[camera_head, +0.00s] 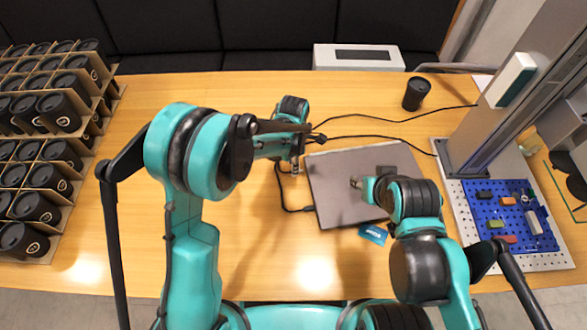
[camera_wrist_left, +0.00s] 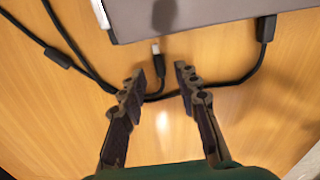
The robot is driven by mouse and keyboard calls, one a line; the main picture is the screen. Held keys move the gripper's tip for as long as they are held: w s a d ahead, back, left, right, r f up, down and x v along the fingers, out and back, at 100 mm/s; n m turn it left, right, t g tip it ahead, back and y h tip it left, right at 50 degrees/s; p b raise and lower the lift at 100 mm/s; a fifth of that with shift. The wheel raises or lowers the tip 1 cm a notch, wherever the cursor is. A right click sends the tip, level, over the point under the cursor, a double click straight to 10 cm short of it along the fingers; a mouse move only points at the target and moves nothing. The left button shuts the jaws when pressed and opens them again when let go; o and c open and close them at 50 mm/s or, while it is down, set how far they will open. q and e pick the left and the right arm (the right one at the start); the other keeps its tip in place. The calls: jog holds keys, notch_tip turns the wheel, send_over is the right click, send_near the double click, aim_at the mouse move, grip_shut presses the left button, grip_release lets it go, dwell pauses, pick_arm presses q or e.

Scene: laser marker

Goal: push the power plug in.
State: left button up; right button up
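A flat grey laptop-like device (camera_head: 335,190) lies on the wooden table; its edge also shows at the top of the left wrist view (camera_wrist_left: 215,12). A black cable plug (camera_wrist_left: 266,28) meets that edge; I cannot tell how deep it sits. Another cable end (camera_wrist_left: 156,50) with a bright metal tip points toward the device and lies apart from it on the table. My left gripper (camera_wrist_left: 158,75) is open, with its fingers spread either side of that cable end and nothing gripped. My right gripper (camera_head: 356,183) is over the device; its fingers are too small to read.
Black cables (camera_head: 370,137) run across the table behind the device. A black cup (camera_head: 416,93) and a white box (camera_head: 358,57) stand at the back. Racks of black cups (camera_head: 45,120) fill the left. A blue card (camera_head: 373,234) lies at the front. A metal stand (camera_head: 500,110) is right.

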aim_at(301, 172)
pick_arm(q)
jog(key=shift+f, duration=1.1)
grip_shut()
jog(key=shift+w+d+b, duration=0.25)
jog(key=shift+d+b, duration=0.05)
jog(key=shift+d, duration=1)
grip_release()
notch_tip(301, 172, up, 12)
